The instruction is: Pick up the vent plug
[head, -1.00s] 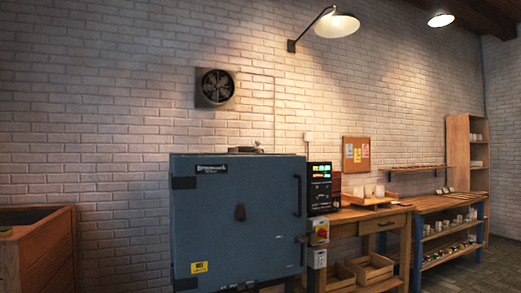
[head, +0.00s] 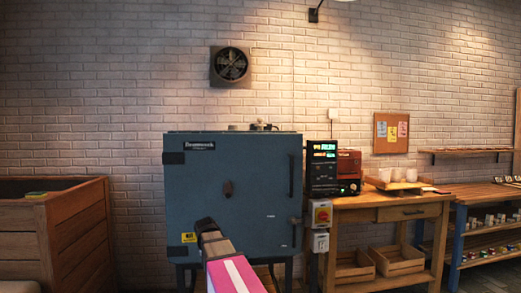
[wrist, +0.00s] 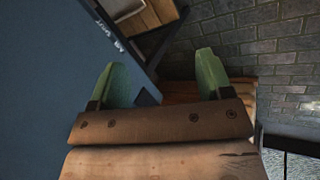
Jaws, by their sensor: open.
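The blue kiln (head: 245,222) stands shut in the middle of the head view. A small brown plug-like piece (head: 228,188) sits on its door, and small fittings (head: 262,126) stand on its top. I cannot tell for certain which of these is the vent plug. My gripper's two green fingers (wrist: 164,80) are apart in the wrist view, with nothing held between them. The kiln's blue face fills the left of that view. In the head view my arm reaches up in front of the lower part of the kiln door, well below the kiln top.
A wooden workbench (head: 385,212) with cups and a control box (head: 321,166) stands right of the kiln. A wooden bin (head: 75,235) stands at the left. The brick wall (head: 120,80) with a fan (head: 230,65) is behind. The space above the kiln is free.

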